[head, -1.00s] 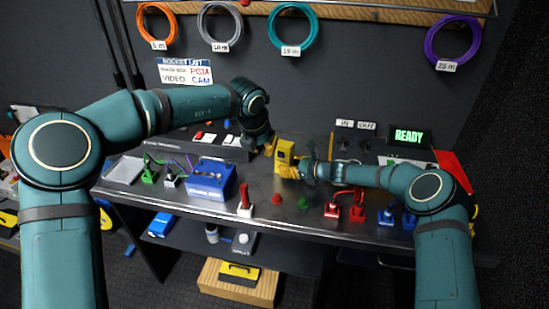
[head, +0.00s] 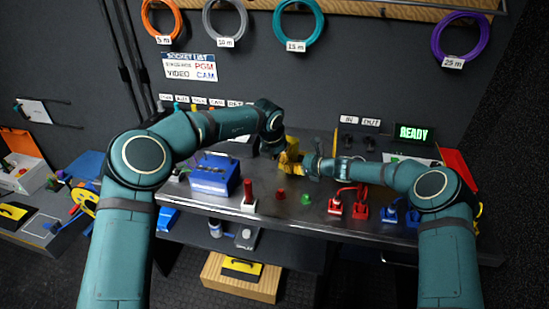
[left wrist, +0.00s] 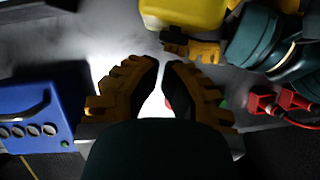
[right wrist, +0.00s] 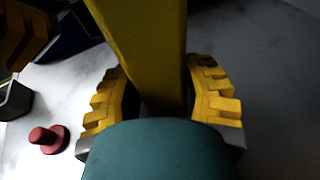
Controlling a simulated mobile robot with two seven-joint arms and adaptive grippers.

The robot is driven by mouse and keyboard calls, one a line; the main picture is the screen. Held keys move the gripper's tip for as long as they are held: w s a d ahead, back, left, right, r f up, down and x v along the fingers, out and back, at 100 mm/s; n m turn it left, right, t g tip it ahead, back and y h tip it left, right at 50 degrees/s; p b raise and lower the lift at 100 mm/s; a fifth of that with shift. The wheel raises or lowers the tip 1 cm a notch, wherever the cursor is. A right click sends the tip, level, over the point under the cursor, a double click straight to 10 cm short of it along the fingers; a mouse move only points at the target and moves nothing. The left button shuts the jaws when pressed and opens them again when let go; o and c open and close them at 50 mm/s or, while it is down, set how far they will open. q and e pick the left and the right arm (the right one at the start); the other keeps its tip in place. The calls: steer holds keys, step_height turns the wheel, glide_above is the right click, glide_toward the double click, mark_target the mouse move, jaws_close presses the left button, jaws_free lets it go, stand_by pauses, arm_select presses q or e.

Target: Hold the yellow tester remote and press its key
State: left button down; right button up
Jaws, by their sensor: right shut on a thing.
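The yellow tester remote (head: 291,148) is held up above the metal bench, near the middle of the head view. My right gripper (head: 301,167) is shut on its lower part; the right wrist view shows the yellow body (right wrist: 147,45) between both fingers. My left gripper (head: 274,152) is just left of the remote. In the left wrist view its fingertips (left wrist: 161,66) are almost together with nothing between them. The remote (left wrist: 185,12) shows at the top of that view, apart from these fingers. I cannot make out its key.
A blue box (head: 214,178) and a red-handled switch (head: 249,194) stand on the bench to the left. Red (head: 281,194) and green (head: 306,199) buttons sit in front. Red connectors (head: 348,205) are to the right. A lit READY sign (head: 411,134) stands behind.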

arm_select(q)
steer(key=shift+w+d, duration=0.15)
steer(key=shift+w, duration=0.15)
steer(key=shift+w+d, duration=0.4)
steer(key=shift+w, duration=0.4)
steer(key=shift+s, duration=0.1)
arm_select(e)
steer(key=shift+s+a, duration=0.1)
arm_select(q)
steer(key=s+a+r, duration=0.3)
steer(key=s+r, duration=0.3)
steer(key=r, duration=0.3)
steer(key=shift+s+a+r, duration=0.15)
steer(key=shift+s+a, duration=0.05)
steer(key=shift+s, duration=0.15)
arm_select(e)
steer(key=o, duration=0.9)
